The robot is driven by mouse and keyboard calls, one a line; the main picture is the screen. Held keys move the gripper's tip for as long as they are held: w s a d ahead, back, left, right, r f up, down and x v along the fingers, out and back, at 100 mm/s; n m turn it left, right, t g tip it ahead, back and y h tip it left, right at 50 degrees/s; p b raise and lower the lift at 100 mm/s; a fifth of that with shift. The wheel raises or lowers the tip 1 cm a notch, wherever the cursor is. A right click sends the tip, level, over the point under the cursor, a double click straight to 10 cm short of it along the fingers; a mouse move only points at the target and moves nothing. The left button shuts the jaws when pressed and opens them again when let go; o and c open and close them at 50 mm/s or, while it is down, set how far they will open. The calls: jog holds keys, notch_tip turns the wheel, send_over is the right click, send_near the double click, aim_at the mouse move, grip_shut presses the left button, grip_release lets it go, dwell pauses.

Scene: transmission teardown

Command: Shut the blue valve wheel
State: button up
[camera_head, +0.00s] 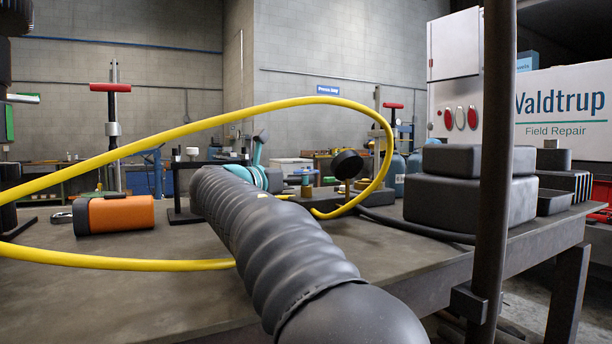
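I cannot make out a blue valve wheel for sure in this view. A small part with a blue band and brass-coloured pieces (305,181) stands on the bench past my arm; it is too small to tell whether it is a valve. My arm, in a ribbed dark sleeve, reaches from the bottom right toward the middle and hides part of the bench. Teal sections show at its far end. I cannot pick out my gripper's fingers there.
A yellow hose (160,264) loops across the view above the workbench (130,300). An orange and black block (115,215) lies at the left. Stacked dark blocks (470,180) stand at the right, behind a dark upright post (492,150). Bare bench shows at the front left.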

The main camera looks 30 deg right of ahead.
aim_at(307, 170)
jog(key=shift+x, duration=2.6)
jog(key=c, duration=1.2)
jog(key=shift+o, duration=0.2)
jog(key=shift+r+p, duration=0.1)
jog(key=shift+p, duration=0.25)
